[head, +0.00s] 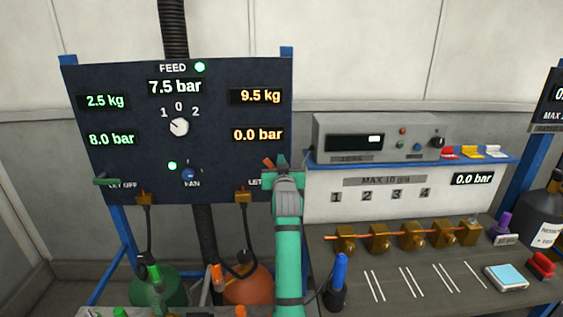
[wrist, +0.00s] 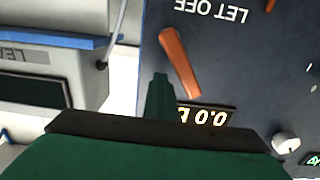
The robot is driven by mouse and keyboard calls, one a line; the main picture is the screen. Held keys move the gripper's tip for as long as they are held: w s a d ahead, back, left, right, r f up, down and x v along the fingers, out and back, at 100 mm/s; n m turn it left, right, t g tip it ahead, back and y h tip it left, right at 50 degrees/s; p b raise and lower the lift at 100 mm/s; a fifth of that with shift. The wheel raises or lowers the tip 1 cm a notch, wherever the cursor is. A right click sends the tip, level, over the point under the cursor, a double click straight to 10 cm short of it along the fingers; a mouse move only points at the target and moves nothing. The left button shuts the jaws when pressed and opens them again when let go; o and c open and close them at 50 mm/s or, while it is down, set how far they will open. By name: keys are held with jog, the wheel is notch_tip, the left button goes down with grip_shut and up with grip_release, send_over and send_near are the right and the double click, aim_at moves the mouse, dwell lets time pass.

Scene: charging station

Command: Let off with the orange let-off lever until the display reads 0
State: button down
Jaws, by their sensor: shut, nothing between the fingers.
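The orange let-off lever (head: 268,163) sits at the lower right of the dark panel, partly hidden by my gripper. In the wrist view the lever (wrist: 180,62) stands tilted beside the upside-down LET OFF label (wrist: 217,12). The orange pressure display (head: 258,135) above the lever reads 0.0 bar; it also shows upside down, partly covered, in the wrist view (wrist: 207,116). My green gripper (head: 283,175) is shut and empty at the panel's right edge. Its fingertips (wrist: 159,82) are close beside the lever; I cannot tell whether they touch it.
A green let-off lever (head: 105,181) is on the panel's left. A selector knob (head: 179,127) and a blue fan knob (head: 188,174) sit between. Hoses run down to a green cylinder (head: 160,287) and an orange one (head: 248,285). A bench (head: 430,275) with brass fittings stands right.

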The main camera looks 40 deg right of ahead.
jog(key=c, duration=2.5)
grip_release()
jog(key=shift+c, duration=0.2)
jog(key=o, duration=0.9)
jog(key=shift+a, duration=0.35)
jog(key=v, duration=1.2)
jog(key=shift+s+d, duration=0.2)
jog(key=v, duration=1)
jog(key=shift+s+a, duration=0.2)
jog(key=shift+s, duration=0.15)
